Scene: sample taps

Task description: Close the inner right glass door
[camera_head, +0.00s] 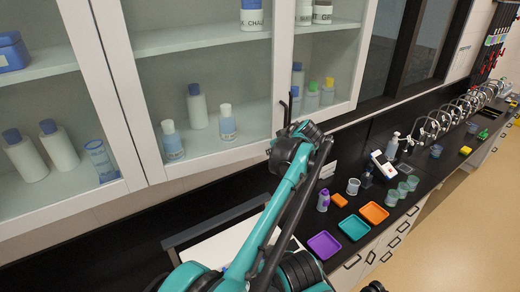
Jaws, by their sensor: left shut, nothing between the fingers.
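The inner right glass door (216,157) is the wide white-framed pane in the middle of the wall cabinet. It looks nearly flush with its neighbours; I cannot tell whether a small gap is left. My left arm rises from the bottom, and my left gripper (290,106) is at the door's right stile, near the seam with the rightmost door (330,55). Its dark fingers are shut and empty. Whether they touch the door is unclear. A dark handle may be mixed in with the fingers. My right gripper is not recognisable in view.
Bottles (197,106) stand on the shelves behind the glass. Below is a black counter (140,245) with a purple tray (324,245), a teal tray (354,228), an orange tray (374,213), cups and curved taps (428,125). The floor (460,240) at right is clear.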

